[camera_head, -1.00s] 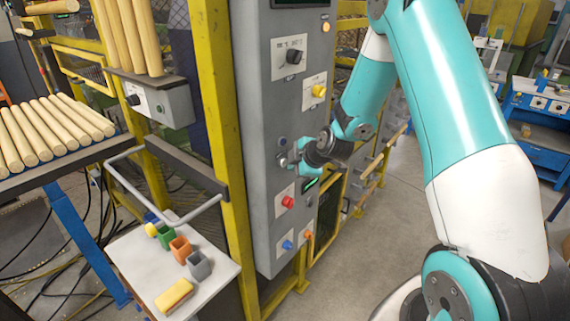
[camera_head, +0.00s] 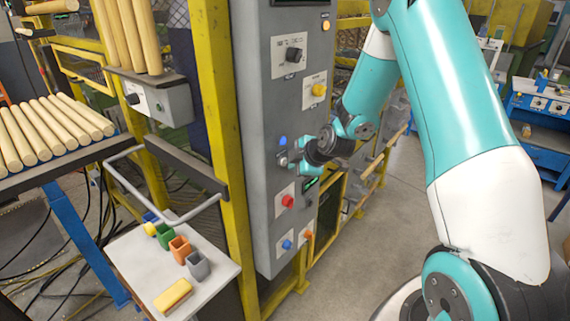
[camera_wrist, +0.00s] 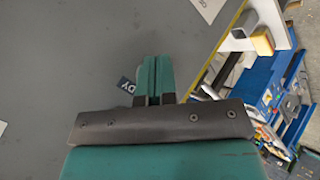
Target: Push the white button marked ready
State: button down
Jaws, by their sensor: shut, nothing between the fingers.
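My gripper (camera_head: 293,163) is at the grey control panel (camera_head: 262,190), with its tips at or very near the panel face. In the wrist view its two teal fingers (camera_wrist: 153,75) are together with nothing between them. A dark label (camera_wrist: 127,86) ending in "DY" shows just left of the fingers, partly covered by them. The white button itself cannot be made out; the fingers hide the spot beside the label. I cannot tell whether the tips touch it. A round lamp (camera_head: 283,141) just above my gripper glows blue.
The panel also carries a black knob (camera_head: 293,55), a yellow button (camera_head: 319,89), a red button (camera_head: 288,201), a blue button (camera_head: 287,244) and an orange button (camera_head: 308,235). A yellow post (camera_head: 222,130) stands left of it. Clear floor (camera_head: 365,230) lies right.

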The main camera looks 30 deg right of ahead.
jog(key=shift+s+d, duration=0.15)
jog(key=shift+s, duration=0.25)
jog(key=s+b, duration=0.1)
jog(key=s+d, duration=0.1)
jog(key=s, duration=0.1)
jog(key=s+b, duration=0.1)
jog(key=shift+s+d+b, duration=0.3)
jog(key=shift+s+d, duration=0.05)
dwell(0.7)
